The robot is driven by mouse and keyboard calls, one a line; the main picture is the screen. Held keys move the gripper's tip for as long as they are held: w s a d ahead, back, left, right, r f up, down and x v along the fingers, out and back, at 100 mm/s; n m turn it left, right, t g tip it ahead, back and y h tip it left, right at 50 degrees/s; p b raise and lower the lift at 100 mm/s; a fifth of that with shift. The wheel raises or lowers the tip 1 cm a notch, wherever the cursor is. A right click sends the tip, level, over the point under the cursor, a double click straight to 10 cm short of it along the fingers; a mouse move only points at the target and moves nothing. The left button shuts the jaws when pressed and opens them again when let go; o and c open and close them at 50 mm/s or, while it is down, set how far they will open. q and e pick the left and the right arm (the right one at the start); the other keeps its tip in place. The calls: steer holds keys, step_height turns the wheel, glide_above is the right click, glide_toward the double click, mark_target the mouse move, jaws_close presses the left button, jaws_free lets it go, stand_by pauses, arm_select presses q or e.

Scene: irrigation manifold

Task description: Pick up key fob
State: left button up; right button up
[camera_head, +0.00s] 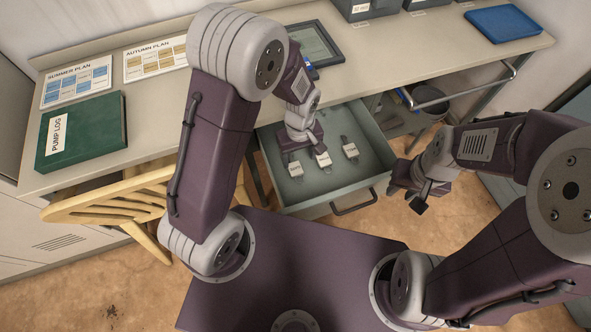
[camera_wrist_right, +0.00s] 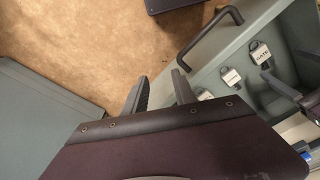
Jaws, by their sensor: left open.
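Three key fobs with pale tags and dark rings lie in an open drawer (camera_head: 318,203): a left one (camera_head: 295,169), a middle one (camera_head: 323,159) and a right one (camera_head: 350,150). My left gripper (camera_head: 308,146) is open and points down into the drawer, just behind the left and middle fobs. My right gripper (camera_head: 420,194) is right of the drawer, outside it; its two fingers stand apart and empty in the right wrist view (camera_wrist_right: 160,88).
The drawer's front handle (camera_head: 354,203) faces me. The desk (camera_head: 400,55) above holds a green pump log (camera_head: 83,131), two plan sheets, a tablet (camera_head: 315,44) and a blue tray (camera_head: 502,23). A wooden chair (camera_head: 120,200) stands at left. Bare floor lies around the drawer front.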

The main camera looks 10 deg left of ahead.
mark_target(296, 172)
arm_select(q)
step_height(296, 172, down, 3)
steer(key=shift+b, duration=0.45)
steer(key=f, duration=0.1)
steer(key=f+b, duration=0.1)
steer(key=f, duration=0.2)
steer(key=shift+s+a+f+b, duration=0.15)
steer(key=shift+a+f+b, duration=0.05)
steer(key=shift+a+b, duration=0.15)
steer(key=shift+f, duration=0.45)
steer(key=shift+r, duration=0.1)
jaws_close()
